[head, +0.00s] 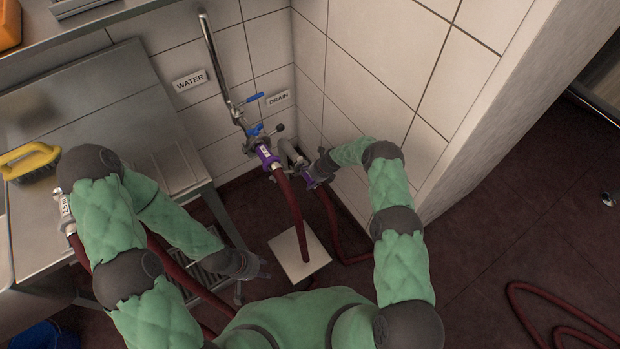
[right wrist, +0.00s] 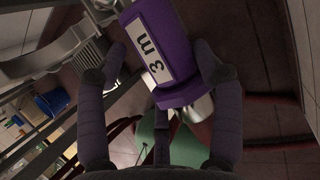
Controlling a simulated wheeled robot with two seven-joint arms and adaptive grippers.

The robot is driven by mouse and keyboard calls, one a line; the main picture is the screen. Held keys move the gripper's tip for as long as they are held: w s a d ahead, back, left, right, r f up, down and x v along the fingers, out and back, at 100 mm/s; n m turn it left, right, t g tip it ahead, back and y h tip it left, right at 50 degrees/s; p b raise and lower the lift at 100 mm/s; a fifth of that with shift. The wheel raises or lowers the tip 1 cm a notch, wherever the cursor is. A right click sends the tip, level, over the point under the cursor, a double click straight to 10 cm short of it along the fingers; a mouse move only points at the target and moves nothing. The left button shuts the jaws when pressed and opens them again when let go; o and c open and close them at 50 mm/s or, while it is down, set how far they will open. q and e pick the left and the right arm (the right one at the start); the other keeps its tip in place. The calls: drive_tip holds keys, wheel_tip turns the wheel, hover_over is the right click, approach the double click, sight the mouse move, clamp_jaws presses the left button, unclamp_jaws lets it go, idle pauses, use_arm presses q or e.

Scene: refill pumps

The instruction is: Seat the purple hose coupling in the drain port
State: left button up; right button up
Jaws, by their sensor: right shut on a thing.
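My right gripper (head: 318,170) is shut on a purple hose coupling (head: 308,180) low by the tiled corner. In the right wrist view this coupling (right wrist: 158,52) carries a white "3 m" label and sits between the two fingers (right wrist: 160,62). A dark red hose hangs from it. The grey drain pipe (head: 288,149) curves down close beside the coupling; whether they touch, I cannot tell. My left gripper (head: 246,265) hangs low at the left, away from the couplings; its finger opening is unclear.
Another purple coupling (head: 266,156) with a red hose hangs under the blue-handled valve (head: 254,130). Signs read WATER (head: 190,80) and DRAIN (head: 278,98). A steel sink table (head: 110,120) with a yellow brush (head: 30,160) stands left. A pale floor plate (head: 299,254) lies below.

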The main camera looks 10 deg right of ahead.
drive_tip(key=shift+f, duration=0.1)
drive_tip(key=o, duration=1.4)
drive_tip(key=shift+o, duration=1.2)
drive_tip(key=shift+d+r, duration=0.2)
drive_tip(key=shift+r, duration=0.15)
drive_tip(key=v, duration=1.1)
drive_tip(key=shift+s, duration=0.1)
